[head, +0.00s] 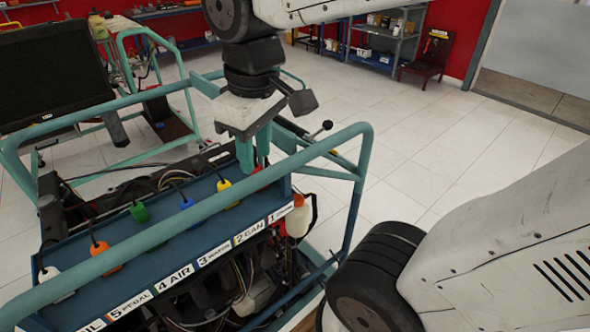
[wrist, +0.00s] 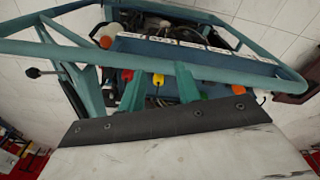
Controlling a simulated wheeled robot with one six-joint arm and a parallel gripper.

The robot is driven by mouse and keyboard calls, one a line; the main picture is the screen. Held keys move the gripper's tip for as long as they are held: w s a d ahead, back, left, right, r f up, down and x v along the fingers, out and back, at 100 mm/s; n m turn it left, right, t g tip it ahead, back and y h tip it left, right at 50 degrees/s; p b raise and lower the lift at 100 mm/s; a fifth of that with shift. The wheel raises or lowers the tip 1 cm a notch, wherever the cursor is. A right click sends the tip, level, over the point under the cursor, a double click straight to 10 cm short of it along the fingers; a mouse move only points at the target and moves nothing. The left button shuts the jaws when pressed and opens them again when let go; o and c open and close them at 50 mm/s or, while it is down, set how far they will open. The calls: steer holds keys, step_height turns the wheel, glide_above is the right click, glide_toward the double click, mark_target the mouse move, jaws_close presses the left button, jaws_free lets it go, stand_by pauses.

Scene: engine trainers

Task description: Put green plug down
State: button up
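The green plug (head: 139,212) sits on the blue panel (head: 160,240) of the engine trainer, between the orange plug and the blue plug, with a black cable at its top. It also shows in the wrist view (wrist: 206,93), just right of my right finger. My gripper (head: 253,163) points down over the panel's far right end, near the red plug (head: 257,171) and the yellow plug (head: 224,184), well to the right of the green plug. In the wrist view its fingers (wrist: 160,98) stand apart with nothing held between them; the yellow plug shows beyond the gap.
The blue plug (head: 186,202), orange plug (head: 103,258) and white plug (head: 55,278) stand along the panel. Teal frame rails (head: 230,183) surround the trainer. A white bottle (head: 298,217) hangs at its right end. A monitor (head: 52,72) stands at left.

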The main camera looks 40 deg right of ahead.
steer(key=s+d+f+m, duration=0.2)
steer(key=s+m, duration=0.2)
steer(key=s, duration=0.2)
steer(key=shift+s+d, duration=0.25)
steer(key=shift+s, duration=0.05)
steer(key=shift+f, duration=0.1)
stand_by(0.8)
